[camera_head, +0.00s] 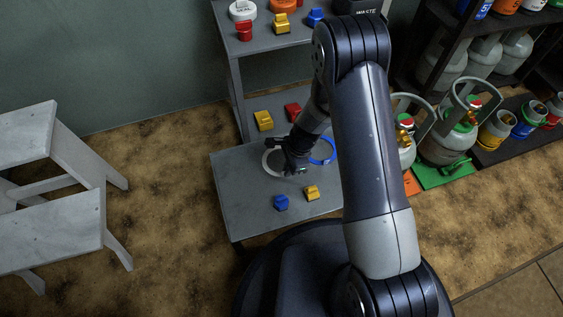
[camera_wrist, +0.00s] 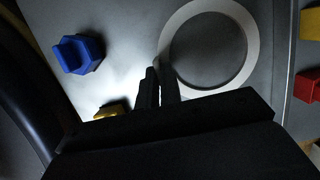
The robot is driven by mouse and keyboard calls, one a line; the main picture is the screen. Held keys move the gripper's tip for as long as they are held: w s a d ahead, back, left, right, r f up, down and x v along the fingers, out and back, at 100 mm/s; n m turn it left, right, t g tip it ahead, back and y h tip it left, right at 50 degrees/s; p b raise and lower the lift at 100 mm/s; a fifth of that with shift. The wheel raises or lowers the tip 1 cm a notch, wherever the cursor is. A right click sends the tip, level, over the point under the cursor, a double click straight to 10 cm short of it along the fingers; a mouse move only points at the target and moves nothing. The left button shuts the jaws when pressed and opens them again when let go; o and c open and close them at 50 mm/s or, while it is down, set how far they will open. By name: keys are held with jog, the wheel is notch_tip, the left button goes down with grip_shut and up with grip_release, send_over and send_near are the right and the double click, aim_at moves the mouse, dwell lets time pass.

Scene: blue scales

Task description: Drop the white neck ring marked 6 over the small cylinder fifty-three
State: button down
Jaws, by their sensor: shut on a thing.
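The white neck ring (camera_wrist: 252,38) shows in the wrist view as a flat band above the grey low table. It also shows in the head view (camera_head: 266,163), partly behind my gripper (camera_head: 293,170). My gripper is shut on the ring's edge, with the two fingers (camera_wrist: 157,82) close together at its lower left side. The ring seems at or just above the tabletop; I cannot tell which. No 6 is readable. Grey gas cylinders (camera_head: 445,143) stand at the right, and small coloured cylinders (camera_head: 495,128) beyond them. I cannot read fifty-three on any.
A blue ring (camera_head: 328,152) lies on the low table (camera_head: 240,185). A blue block (camera_head: 281,202) and yellow block (camera_head: 312,191) are near its front. A yellow block (camera_head: 263,120) and red block (camera_head: 292,111) are behind. White steps (camera_head: 50,190) stand left; bare floor lies between.

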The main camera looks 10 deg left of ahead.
jog(key=shift+r, duration=0.1)
jog(key=shift+r+p, duration=1.75)
jog(key=shift+r, duration=0.2)
